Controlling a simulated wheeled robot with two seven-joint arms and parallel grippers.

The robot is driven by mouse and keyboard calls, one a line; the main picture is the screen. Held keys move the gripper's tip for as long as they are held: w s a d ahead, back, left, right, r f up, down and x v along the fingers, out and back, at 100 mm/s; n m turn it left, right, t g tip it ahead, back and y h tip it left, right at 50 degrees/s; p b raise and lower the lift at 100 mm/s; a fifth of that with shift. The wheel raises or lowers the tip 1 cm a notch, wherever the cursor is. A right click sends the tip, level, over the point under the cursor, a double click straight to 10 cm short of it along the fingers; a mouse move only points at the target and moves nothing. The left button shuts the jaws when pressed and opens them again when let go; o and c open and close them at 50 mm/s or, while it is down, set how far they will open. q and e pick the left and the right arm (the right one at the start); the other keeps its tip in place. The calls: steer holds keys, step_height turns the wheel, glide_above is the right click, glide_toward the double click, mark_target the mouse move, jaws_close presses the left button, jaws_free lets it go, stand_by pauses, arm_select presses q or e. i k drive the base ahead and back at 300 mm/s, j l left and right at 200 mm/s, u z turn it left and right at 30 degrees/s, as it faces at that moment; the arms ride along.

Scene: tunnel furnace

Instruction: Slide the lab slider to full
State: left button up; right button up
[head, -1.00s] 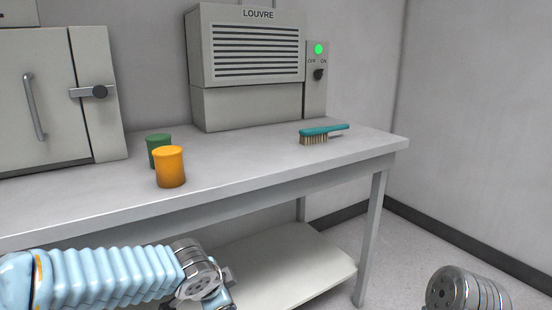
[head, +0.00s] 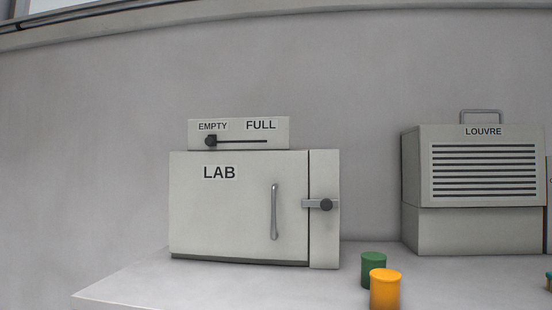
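The lab slider is a dark knob (head: 211,141) on a horizontal slot in a grey panel (head: 278,133) on top of the LAB cabinet (head: 240,220). The knob sits at the left end of the slot, under the word EMPTY. FULL is printed above the right part of the slot. The cabinet door is shut, with a vertical handle (head: 274,212) and a latch with a dark knob (head: 326,205) on its right. Neither of my grippers shows in the head view now.
A green canister (head: 373,268) and an orange canister (head: 385,290) stand on the table (head: 135,287) in front, right of the cabinet. A LOUVRE box (head: 480,232) stands farther right. The table left of the cabinet is clear.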

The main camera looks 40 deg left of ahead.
mark_target(210, 140)
steer(key=k+l+u, duration=0.1)
steer(key=u, duration=1.45)
steer(key=k+j, duration=0.05)
steer(key=j, duration=0.05)
